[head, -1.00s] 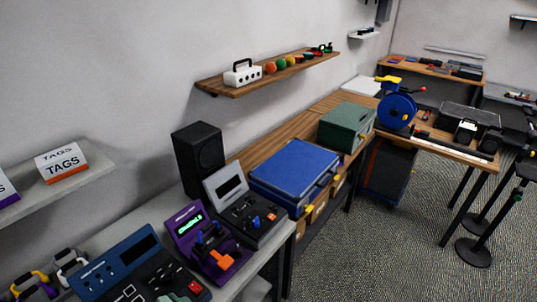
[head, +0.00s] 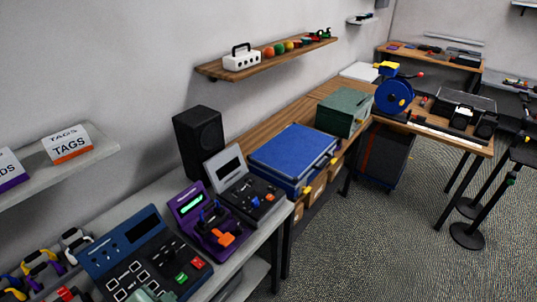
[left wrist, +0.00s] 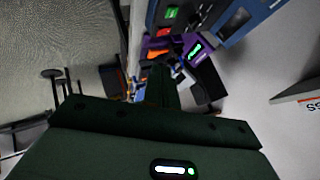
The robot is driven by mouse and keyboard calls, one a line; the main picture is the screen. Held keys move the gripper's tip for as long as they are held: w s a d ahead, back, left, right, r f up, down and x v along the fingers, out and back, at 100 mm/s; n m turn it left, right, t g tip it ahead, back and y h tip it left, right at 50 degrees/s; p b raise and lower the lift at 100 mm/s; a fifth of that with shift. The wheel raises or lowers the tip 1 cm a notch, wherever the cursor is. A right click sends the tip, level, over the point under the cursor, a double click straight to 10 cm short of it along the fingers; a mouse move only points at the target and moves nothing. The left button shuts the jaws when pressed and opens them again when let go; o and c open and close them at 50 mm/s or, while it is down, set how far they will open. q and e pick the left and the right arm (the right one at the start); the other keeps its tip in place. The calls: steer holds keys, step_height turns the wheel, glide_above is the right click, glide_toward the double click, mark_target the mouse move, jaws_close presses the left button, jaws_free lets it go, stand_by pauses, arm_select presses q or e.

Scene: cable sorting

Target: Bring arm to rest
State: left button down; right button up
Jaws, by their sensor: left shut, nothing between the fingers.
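My left gripper (left wrist: 160,82) is shut and empty. Its dark green hand fills the lower part of the left wrist view, with a small lit strip on it. In the head view a pale green part of my left arm (head: 150,294) shows at the bottom edge, over the front of the blue panel device (head: 142,250). I cannot tell whether it touches the device. My right gripper is in neither view.
A purple device (head: 208,222) and a grey-black device (head: 247,190) stand beside the blue panel on the grey bench. A blue case (head: 293,152) and green box (head: 344,108) are farther back. A wall shelf with tag boxes (head: 66,143) is at left.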

arm_select(q)
steer(key=s+a+r+n+g+y, duration=0.1)
steer(key=s+a+r+g+y, duration=0.2)
steer(key=s+a, duration=0.45)
steer(key=s+d+f+g+h+b, duration=0.1)
steer(key=f+b, duration=0.2)
steer(key=f, duration=1)
steer(key=s+d+f+n+b, duration=0.1)
steer(key=s+d+f+b, duration=0.15)
steer(key=f, duration=1.05)
steer(key=d+f+g+h+b, duration=0.1)
steer(key=f+b, duration=0.3)
steer(key=f, duration=0.9)
steer(key=s+f+n+g+h+b, duration=0.1)
steer(key=s+f+b, duration=0.5)
steer(key=s+f, duration=1.2)
steer(key=shift+s+a+f+n+g, duration=0.3)
steer(key=shift+a+f+n+g, duration=0.25)
steer(key=shift+n+g, duration=0.3)
steer(key=shift+d, duration=0.1)
